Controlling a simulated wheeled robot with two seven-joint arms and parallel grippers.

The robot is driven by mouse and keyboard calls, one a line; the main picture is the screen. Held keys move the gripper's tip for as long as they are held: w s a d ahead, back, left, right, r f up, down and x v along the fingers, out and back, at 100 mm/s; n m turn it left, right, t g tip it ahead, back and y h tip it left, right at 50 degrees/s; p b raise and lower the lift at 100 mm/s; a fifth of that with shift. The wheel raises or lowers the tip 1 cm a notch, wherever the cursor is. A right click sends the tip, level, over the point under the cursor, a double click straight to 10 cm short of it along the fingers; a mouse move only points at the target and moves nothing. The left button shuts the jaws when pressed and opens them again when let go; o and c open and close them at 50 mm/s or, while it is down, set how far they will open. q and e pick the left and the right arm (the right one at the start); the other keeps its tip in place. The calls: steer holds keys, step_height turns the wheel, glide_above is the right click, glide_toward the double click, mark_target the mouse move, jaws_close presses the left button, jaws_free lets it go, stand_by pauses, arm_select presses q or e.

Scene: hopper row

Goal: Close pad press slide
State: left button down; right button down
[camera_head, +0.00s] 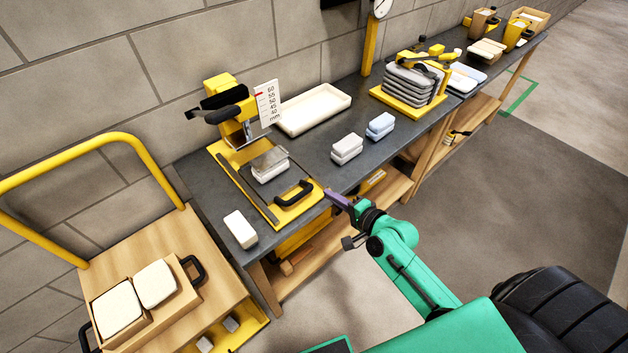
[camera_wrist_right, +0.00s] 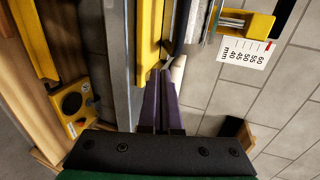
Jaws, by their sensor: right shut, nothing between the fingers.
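The pad press (camera_head: 235,115) stands on the dark bench, with a black lever and a white millimetre scale (camera_head: 266,102). Its yellow slide plate (camera_head: 228,160) lies flat in front of the head and reaches toward the bench's front edge. A black handle (camera_head: 293,193) is on the slide's near end, and a grey-topped white pad stack (camera_head: 269,164) sits on it. My right gripper (camera_head: 332,196) has purple fingers, shut and empty, just right of the handle; contact cannot be told. The fingers (camera_wrist_right: 165,75) and scale (camera_wrist_right: 243,52) also show in the wrist view. My left gripper is out of view.
A wooden cart (camera_head: 205,290) stands at the left. A yellow fixture (camera_head: 410,85) stands farther along the bench.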

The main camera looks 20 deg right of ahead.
glide_toward(302, 173)
steer(key=w+f, duration=0.1)
steer(key=w+a+f+p, duration=0.1)
steer(key=w, duration=0.1)
steer(key=shift+w+a+f, duration=0.2)
steer(key=shift+w, duration=0.1)
steer(key=w, duration=0.1)
steer(key=w+a, duration=0.1)
steer(key=shift+w+a+b, duration=0.1)
steer(key=shift+w+b, duration=0.3)
steer(key=shift+w+a, duration=0.2)
steer(key=shift+w, duration=0.2)
steer(key=shift+s, duration=0.15)
